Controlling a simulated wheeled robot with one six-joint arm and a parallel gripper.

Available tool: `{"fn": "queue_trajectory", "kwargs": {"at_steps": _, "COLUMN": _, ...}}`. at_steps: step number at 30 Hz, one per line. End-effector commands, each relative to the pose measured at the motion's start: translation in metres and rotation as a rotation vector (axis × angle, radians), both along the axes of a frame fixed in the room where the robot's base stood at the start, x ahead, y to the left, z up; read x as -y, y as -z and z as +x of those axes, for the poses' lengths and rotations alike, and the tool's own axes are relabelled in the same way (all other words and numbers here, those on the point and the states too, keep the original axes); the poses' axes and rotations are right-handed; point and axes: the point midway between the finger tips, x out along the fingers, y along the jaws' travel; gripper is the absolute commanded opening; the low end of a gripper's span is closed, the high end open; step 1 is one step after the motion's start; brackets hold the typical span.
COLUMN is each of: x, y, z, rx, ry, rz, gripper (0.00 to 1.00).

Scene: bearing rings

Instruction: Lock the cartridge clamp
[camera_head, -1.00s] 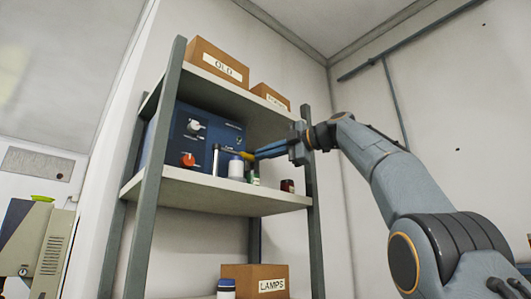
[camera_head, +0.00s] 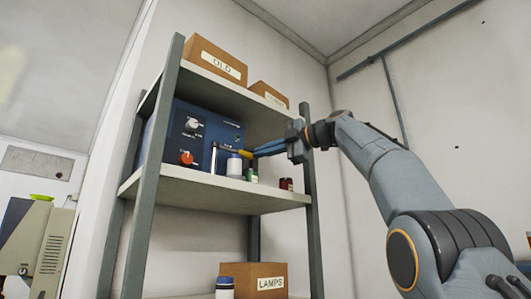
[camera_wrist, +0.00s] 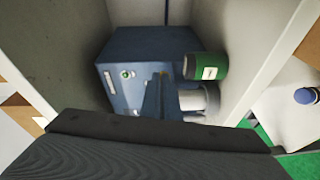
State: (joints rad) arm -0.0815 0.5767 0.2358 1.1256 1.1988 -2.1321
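A blue cabinet (camera_head: 195,138) with a white knob (camera_head: 192,124) and a red knob (camera_head: 186,158) stands on the middle shelf. At its right front, a pale upright post (camera_head: 213,156) shows beside a yellow bar (camera_head: 242,154), likely the clamp handle. My gripper (camera_head: 256,152) reaches in from the right, its blue fingers close together at the bar's right end. I cannot tell whether they grip it. In the wrist view the cabinet (camera_wrist: 122,75) lies ahead, and a dark finger and a small yellow spot (camera_wrist: 163,73) show in front of it. The cartridge cannot be made out.
The green one looms close in the wrist view (camera_wrist: 206,68). Shelf posts (camera_head: 313,200) and the upper shelf (camera_head: 205,68) bound the space.

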Motion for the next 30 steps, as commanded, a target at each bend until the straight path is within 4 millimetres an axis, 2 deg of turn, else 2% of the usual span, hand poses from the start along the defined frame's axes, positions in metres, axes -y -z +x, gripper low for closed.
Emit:
{"fn": "queue_trajectory", "kwargs": {"at_steps": 4, "x": 0.027, "y": -0.008, "z": -0.018, "rx": 0.007, "ry": -0.012, "rz": 0.009, "gripper": 0.00}}
{"fn": "queue_trajectory", "kwargs": {"at_steps": 9, "x": 0.059, "y": -0.014, "z": 0.000, "rx": 0.001, "ry": -0.008, "rz": 0.010, "gripper": 0.00}}
{"fn": "queue_trajectory", "kwargs": {"at_steps": 15, "x": 0.084, "y": -0.017, "z": 0.015, "rx": 0.004, "ry": -0.006, "rz": 0.010, "gripper": 0.00}}
{"fn": "queue_trajectory", "kwargs": {"at_steps": 21, "x": 0.102, "y": -0.017, "z": 0.027, "rx": 0.005, "ry": -0.009, "rz": 0.008, "gripper": 0.00}}
{"fn": "queue_trajectory", "kwargs": {"at_steps": 30, "x": 0.113, "y": -0.015, "z": 0.035, "rx": 0.006, "ry": -0.013, "rz": 0.008, "gripper": 0.00}}
